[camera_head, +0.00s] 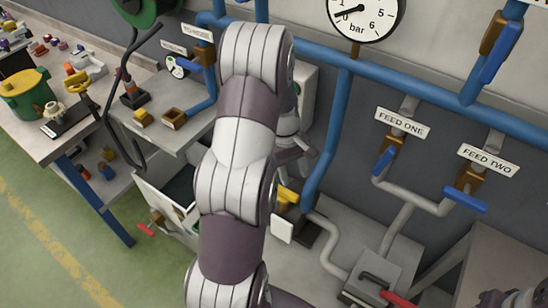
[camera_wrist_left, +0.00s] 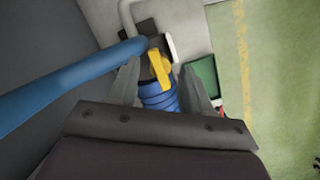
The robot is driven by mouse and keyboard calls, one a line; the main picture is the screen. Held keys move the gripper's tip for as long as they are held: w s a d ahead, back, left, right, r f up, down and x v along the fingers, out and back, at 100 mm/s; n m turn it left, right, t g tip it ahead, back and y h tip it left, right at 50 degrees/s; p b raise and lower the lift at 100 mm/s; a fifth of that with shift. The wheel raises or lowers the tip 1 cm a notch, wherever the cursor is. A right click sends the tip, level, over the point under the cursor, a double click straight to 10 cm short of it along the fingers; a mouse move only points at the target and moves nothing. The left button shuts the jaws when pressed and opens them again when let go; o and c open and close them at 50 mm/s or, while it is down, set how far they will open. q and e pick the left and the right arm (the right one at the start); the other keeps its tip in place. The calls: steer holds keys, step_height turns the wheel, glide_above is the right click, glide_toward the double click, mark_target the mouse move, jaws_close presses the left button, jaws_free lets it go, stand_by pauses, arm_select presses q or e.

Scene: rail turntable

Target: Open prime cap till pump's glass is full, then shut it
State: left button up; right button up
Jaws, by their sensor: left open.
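My left gripper (camera_head: 292,155) is partly hidden behind my own left arm in the head view. In the left wrist view its two fingers (camera_wrist_left: 163,88) stand apart, open and empty. A yellow handle-like part (camera_wrist_left: 160,68), perhaps the prime cap, shows between and beyond the fingers, above a blue ribbed body (camera_wrist_left: 158,97). In the head view a yellow part (camera_head: 288,196) sits below the gripper, beside the blue pipe. A white plate (camera_head: 283,229) stands in front of it. I cannot make out the glass or its level.
A vertical blue pipe (camera_head: 327,140) runs close to the gripper, under a horizontal blue pipe (camera_head: 420,82). Blue-handled FEED ONE (camera_head: 384,162) and FEED TWO (camera_head: 465,200) valves are right. A gauge (camera_head: 363,14) hangs above. A cluttered bench (camera_head: 50,146) stands left.

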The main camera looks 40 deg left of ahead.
arm_select(q)
steer(key=w+a+n+h+p, duration=0.1)
steer(key=a+n+p, duration=0.1)
steer(key=a+n, duration=0.3)
steer(key=n+p, duration=0.1)
steer(key=p, duration=0.1)
glide_toward(284, 190)
steer(key=shift+s+d+t+h, duration=0.15)
steer(key=shift+s+t+h, duration=0.25)
steer(key=shift+s, duration=0.2)
steer(key=x, duration=0.2)
steer(key=p+x, duration=0.1)
steer(key=x, duration=0.2)
steer(key=a+p+x, duration=0.1)
steer(key=x, duration=0.1)
steer(key=shift+w+d+f, duration=0.1)
steer(key=shift+w+f, duration=0.3)
steer(key=shift+f, duration=0.15)
steer(key=shift+d+f, duration=0.2)
steer(key=shift+f, duration=0.1)
steer(key=shift+s+d+f, duration=0.15)
steer(key=shift+d+f, duration=0.05)
steer(key=shift+d, duration=0.1)
arm_select(e)
step_height(284, 190, up, 9)
steer(key=shift+s+d, duration=0.15)
steer(key=shift+s, duration=0.05)
